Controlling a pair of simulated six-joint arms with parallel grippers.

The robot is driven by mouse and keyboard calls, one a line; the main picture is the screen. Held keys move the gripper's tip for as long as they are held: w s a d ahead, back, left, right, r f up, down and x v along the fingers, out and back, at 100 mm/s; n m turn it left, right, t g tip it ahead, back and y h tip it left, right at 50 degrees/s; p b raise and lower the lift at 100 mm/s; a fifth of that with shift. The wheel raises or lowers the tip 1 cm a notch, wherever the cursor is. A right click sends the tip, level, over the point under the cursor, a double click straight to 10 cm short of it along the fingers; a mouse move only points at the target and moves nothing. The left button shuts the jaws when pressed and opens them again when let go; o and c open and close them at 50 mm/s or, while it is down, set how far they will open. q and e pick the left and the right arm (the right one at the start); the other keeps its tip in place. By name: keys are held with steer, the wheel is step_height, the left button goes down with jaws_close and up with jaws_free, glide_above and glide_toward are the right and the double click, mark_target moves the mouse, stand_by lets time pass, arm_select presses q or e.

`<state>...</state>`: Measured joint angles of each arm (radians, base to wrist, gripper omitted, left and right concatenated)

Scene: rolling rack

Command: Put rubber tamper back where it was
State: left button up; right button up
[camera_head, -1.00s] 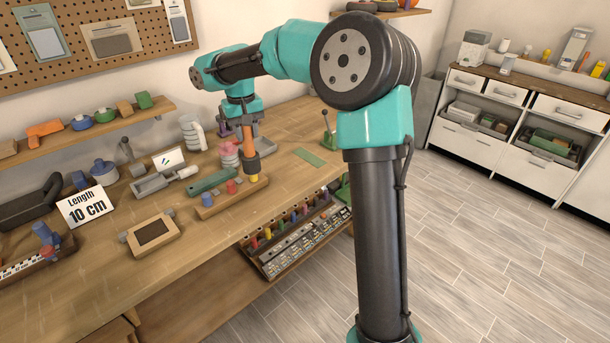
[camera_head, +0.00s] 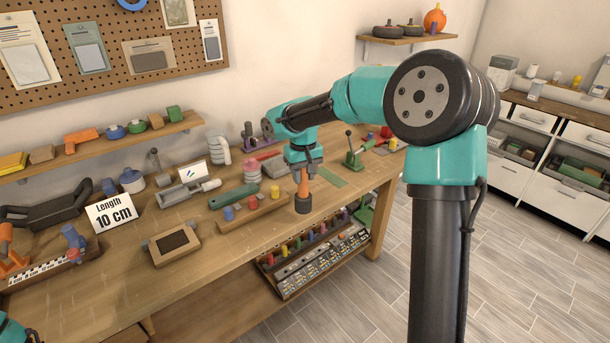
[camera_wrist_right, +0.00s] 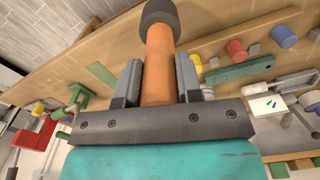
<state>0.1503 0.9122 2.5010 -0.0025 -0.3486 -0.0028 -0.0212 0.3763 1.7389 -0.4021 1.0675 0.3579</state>
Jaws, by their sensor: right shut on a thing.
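The rubber tamper (camera_head: 303,196) has an orange handle and a dark grey rubber head. My right gripper (camera_head: 304,174) is shut on its handle and holds it upright, head down, near the front edge of the workbench (camera_head: 215,262). The tamper also shows between the two fingers in the right wrist view (camera_wrist_right: 159,62). In the head view it is just right of the wooden peg block (camera_head: 240,222); I cannot tell if its head touches the bench. My left gripper is not in view.
The peg block holds blue, red and yellow pegs. A green mat (camera_head: 330,178) lies behind and right of the tamper. A peg rack (camera_head: 315,250) sits below the bench edge.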

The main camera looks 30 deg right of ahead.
steer(key=w+d+f, duration=0.1)
steer(key=w+d, duration=0.6)
steer(key=w, duration=0.5)
steer(key=shift+d+f, duration=0.15)
steer(key=shift+d, duration=0.1)
steer(key=shift+w, duration=0.1)
steer(key=shift+f, duration=1.9)
steer(key=o, duration=0.9)
steer(key=shift+o, duration=0.2)
step_height(320, 180, up, 12)
